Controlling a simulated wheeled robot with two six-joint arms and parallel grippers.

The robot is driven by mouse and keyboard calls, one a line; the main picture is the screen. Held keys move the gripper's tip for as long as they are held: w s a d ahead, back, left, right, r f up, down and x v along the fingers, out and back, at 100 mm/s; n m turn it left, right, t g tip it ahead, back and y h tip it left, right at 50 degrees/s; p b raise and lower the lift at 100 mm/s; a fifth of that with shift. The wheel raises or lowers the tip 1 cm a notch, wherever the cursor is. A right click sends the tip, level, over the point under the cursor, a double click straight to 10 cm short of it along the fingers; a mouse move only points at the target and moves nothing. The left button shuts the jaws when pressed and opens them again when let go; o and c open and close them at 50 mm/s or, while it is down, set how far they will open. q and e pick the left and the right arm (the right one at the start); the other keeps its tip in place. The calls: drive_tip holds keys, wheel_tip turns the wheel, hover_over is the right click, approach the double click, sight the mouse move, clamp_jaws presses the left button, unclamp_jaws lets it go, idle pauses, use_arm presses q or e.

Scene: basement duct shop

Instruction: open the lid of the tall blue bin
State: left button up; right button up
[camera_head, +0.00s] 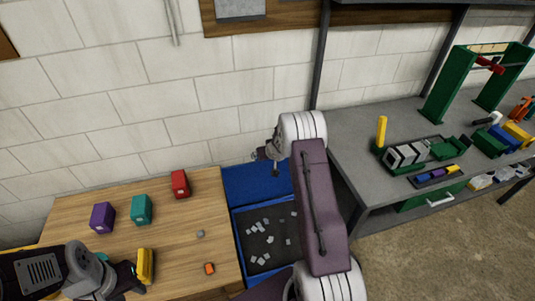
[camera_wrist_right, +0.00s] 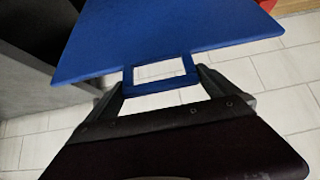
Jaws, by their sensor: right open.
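The tall blue bin (camera_head: 238,228) stands between the wooden table and the grey workbench. Its top is open, with grey scraps on a dark surface inside. Its blue lid (camera_head: 252,184) is raised at the wall side; in the right wrist view the lid (camera_wrist_right: 170,35) ends in a rectangular handle loop (camera_wrist_right: 160,87). My right gripper (camera_wrist_right: 165,84) is open, its fingers on either side of the loop; contact is unclear. In the head view my right arm hides part of the bin. My left gripper (camera_head: 132,279) is low at the left beside a yellow block; its jaw gap is unclear.
The wooden table (camera_head: 205,250) holds a purple block (camera_head: 102,217), a teal block (camera_head: 141,209), a red block (camera_head: 180,184) and a yellow block (camera_head: 146,265). The grey workbench (camera_head: 350,130) carries tools and a green frame (camera_head: 450,85). A block wall stands behind.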

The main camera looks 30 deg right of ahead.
drive_tip(key=shift+s, duration=0.1)
drive_tip(key=shift+s+r, duration=0.15)
drive_tip(key=shift+r, duration=0.1)
drive_tip(key=v, duration=0.8)
drive_tip(key=shift+b, duration=0.4)
drive_tip(key=shift+s+r, duration=0.1)
drive_tip(key=shift+r, duration=0.05)
